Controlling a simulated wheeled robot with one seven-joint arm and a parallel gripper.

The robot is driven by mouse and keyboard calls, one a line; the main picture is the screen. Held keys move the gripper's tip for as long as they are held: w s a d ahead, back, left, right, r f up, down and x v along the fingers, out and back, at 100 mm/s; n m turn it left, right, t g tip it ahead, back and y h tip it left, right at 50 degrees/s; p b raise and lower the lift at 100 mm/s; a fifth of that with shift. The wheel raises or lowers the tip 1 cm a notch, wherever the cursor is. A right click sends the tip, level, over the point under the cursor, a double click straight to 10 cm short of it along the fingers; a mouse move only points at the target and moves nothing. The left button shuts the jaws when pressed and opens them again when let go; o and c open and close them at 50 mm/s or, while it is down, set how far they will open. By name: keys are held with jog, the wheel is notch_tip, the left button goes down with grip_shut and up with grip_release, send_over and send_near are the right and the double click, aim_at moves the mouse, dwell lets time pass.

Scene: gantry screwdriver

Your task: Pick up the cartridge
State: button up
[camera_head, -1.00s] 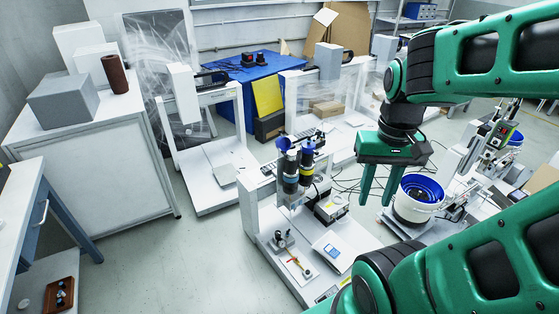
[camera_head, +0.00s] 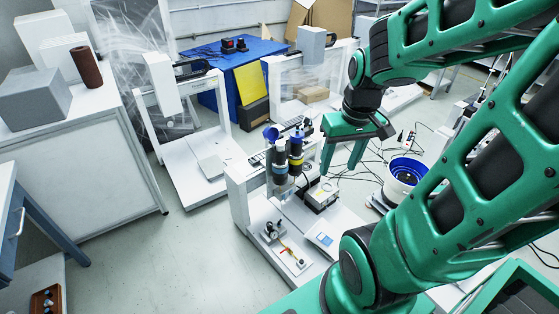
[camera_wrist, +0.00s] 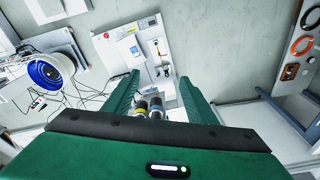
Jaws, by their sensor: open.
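Two upright dark cartridges stand side by side on the white gantry station, with blue on their tops. The left one (camera_head: 279,166) has a blue-grey band and the right one (camera_head: 296,158) a yellow band. My gripper (camera_head: 340,168) is open and empty, its two green fingers pointing down, to the right of the cartridges and apart from them. In the wrist view, the cartridges' ends (camera_wrist: 141,107) show between the bases of the open fingers (camera_wrist: 158,80), partly hidden by the gripper body.
A white bucket with a blue bowl (camera_head: 408,172) stands to the right, among loose cables. A brown cylinder (camera_head: 86,67) stands on the left cabinet. Floor is clear at the front left.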

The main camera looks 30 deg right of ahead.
jog(key=w+a+f+n+t+y, duration=0.15)
jog(key=w+f, duration=0.25)
jog(key=w, duration=0.4)
jog(key=w+f+n+t, duration=0.2)
jog(key=w+f+t, duration=0.15)
jog(key=w, duration=0.45)
jog(key=w+a+f+n+t+y, duration=0.1)
jog(key=w+f+n+t, duration=0.1)
jog(key=w+f, duration=0.35)
jog(key=m+t+h, duration=0.4)
send_near(282, 145)
jog(key=shift+x, duration=4.95)
grip_shut()
